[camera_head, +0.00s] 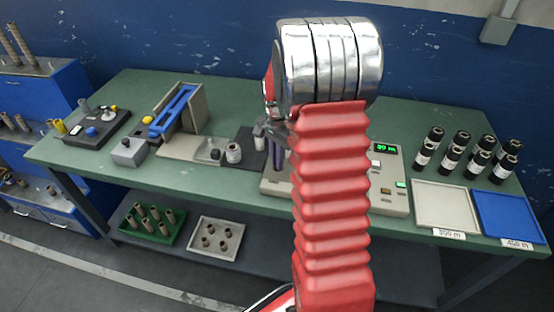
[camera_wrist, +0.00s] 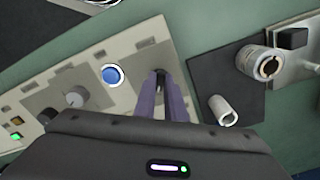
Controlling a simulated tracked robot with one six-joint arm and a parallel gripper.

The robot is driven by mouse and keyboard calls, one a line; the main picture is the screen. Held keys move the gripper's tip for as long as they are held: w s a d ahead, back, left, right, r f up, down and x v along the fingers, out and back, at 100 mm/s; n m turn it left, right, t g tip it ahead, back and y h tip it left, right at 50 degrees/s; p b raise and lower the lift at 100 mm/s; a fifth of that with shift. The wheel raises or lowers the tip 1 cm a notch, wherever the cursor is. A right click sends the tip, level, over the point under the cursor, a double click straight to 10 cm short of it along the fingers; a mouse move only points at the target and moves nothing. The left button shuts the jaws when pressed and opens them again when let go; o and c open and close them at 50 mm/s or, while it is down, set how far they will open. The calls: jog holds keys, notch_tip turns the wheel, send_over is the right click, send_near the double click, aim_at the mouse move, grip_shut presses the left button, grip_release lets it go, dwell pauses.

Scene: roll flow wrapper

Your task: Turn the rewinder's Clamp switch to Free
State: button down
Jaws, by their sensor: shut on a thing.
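The rewinder is the pale machine on the bench; its front panel (camera_head: 392,203) shows right of my arm, with a green display. In the wrist view its panel (camera_wrist: 129,97) carries a blue round button (camera_wrist: 112,75) and a grey knob (camera_wrist: 76,97). My gripper (camera_wrist: 160,80) is shut on a small dark part on a grey plate there, which I take for the Clamp switch (camera_wrist: 159,72). The fingers hide most of it, and I cannot read its label or position. In the head view my gripper (camera_head: 278,162) is partly hidden by my red arm.
A dark mat (camera_wrist: 204,82) beside the rewinder holds a white cylinder (camera_wrist: 222,110). A metal-rimmed roll (camera_wrist: 259,63) stands close by. Several black rolls (camera_head: 462,153), a white tray (camera_head: 441,226) and a blue tray (camera_head: 508,236) are at the right of the green bench (camera_head: 226,111).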

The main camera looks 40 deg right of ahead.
jog(key=shift+n, duration=0.3)
jog(key=n, duration=1.1)
jog(key=shift+d, duration=0.1)
dwell(0.4)
jog(key=shift+n, duration=0.3)
jog(key=c, duration=1.8)
grip_release()
jog(key=shift+s, duration=0.1)
jog(key=shift+r, duration=0.1)
notch_tip(320, 180, up, 14)
jog(key=shift+f, duration=0.2)
